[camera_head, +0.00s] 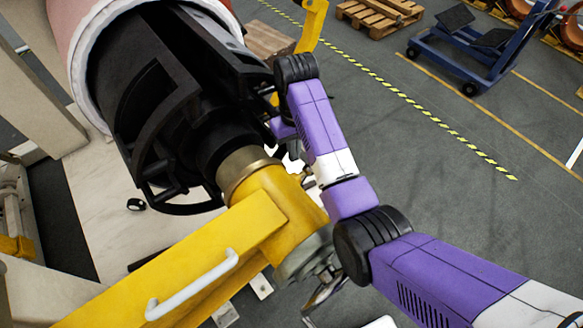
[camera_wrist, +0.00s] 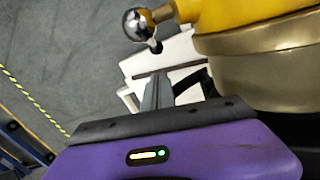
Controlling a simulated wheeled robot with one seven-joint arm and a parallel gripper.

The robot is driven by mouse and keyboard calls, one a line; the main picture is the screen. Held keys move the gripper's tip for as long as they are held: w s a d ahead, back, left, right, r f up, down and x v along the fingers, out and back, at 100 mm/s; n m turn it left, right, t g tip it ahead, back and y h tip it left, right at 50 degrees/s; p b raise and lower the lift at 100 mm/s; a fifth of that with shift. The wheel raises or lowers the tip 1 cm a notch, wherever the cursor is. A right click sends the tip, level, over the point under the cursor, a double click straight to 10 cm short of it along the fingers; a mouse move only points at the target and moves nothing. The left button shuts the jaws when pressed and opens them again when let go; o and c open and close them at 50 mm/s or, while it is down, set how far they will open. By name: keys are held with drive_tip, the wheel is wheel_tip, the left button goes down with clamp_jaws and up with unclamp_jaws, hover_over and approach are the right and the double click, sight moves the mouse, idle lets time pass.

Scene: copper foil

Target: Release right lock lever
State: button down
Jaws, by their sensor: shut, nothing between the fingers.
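In the wrist view, a lever with a shiny metal ball end (camera_wrist: 138,24) sticks out from a yellow housing (camera_wrist: 235,12). It looks like the right lock lever. In the head view, my purple arm reaches to the right side of the yellow housing (camera_head: 283,205); the gripper and the ball-ended lever are mostly hidden there behind the arm and housing.
A brass collar (camera_head: 247,172) joins the yellow housing to a black chuck (camera_head: 180,110) inside a large roll (camera_head: 88,35). A yellow beam with a white handle (camera_head: 193,287) lies at front. Open grey floor (camera_head: 430,160) is at right, with a blue cart (camera_head: 475,50) and a pallet (camera_head: 380,15) beyond.

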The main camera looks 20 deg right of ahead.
wheel_tip(320, 180, down, 10)
drive_tip(key=p, duration=0.1)
drive_tip(key=shift+s, duration=0.3)
drive_tip(key=shift+a, duration=0.1)
